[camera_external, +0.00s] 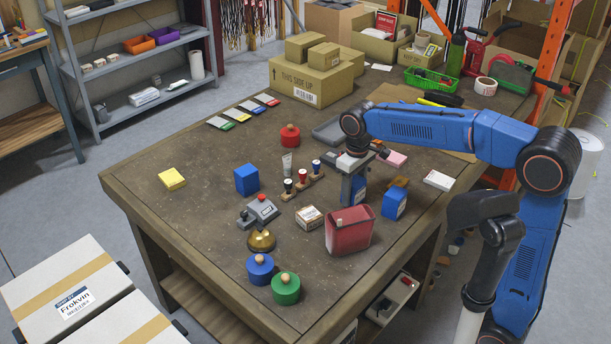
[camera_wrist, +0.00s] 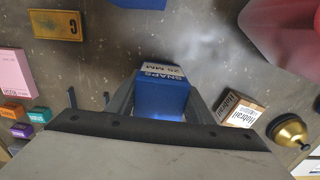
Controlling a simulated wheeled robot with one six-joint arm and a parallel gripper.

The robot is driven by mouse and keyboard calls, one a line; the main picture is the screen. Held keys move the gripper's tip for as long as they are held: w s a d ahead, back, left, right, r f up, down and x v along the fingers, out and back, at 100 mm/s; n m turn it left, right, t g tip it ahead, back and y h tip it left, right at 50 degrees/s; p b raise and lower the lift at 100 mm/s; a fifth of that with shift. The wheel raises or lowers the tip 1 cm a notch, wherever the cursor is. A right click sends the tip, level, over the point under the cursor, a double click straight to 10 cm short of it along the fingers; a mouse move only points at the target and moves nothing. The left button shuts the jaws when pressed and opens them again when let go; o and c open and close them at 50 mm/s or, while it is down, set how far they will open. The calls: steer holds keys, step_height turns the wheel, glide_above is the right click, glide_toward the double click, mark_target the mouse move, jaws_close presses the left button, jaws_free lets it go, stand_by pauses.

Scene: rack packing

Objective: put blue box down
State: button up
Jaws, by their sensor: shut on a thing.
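My gripper (camera_external: 354,199) is shut on a blue box (camera_external: 361,188), which shows between its fingers near the right part of the table. In the wrist view the blue box (camera_wrist: 162,98) sits between the two fingers of my gripper (camera_wrist: 160,95). Its pale label reads "SNAPS 25 MM". Whether its underside touches the table is hidden. Another blue box (camera_external: 395,204) stands just right of my gripper. A blue block (camera_external: 246,179) stands farther left on the table.
A red bin (camera_external: 349,234) and a small labelled carton (camera_external: 309,217) stand in front of my gripper. A wooden rack with bottles (camera_external: 303,186) is to its left. A pink box (camera_external: 395,159) and a white box (camera_external: 438,180) lie nearby. The table's left middle is mostly clear.

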steer(key=shift+f, duration=0.15)
steer(key=o, duration=1.1)
step_height(320, 180, up, 12)
steer(key=shift+r, duration=0.15)
steer(key=shift+d, duration=0.15)
